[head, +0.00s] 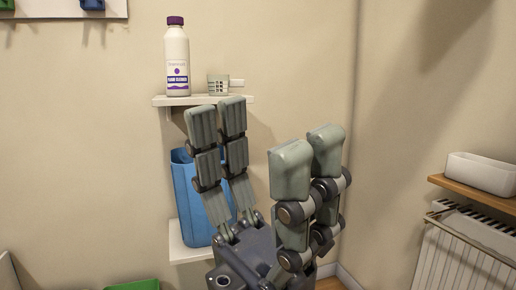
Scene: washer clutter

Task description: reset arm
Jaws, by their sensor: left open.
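My left gripper (262,136) rises from the bottom middle of the head view with its fingers pointing up. Its grey-green finger pads stand wide apart, and nothing is between them. It is open and empty. The fingers partly cover the wall shelf and a blue container behind them. My right gripper does not show.
A white bottle with a purple cap (177,62) and a patterned cup (218,85) stand on the upper wall shelf (180,101). A blue container (188,205) is on the lower shelf (187,252). At right are a radiator (462,255) and a white tray (482,174) on a wooden ledge.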

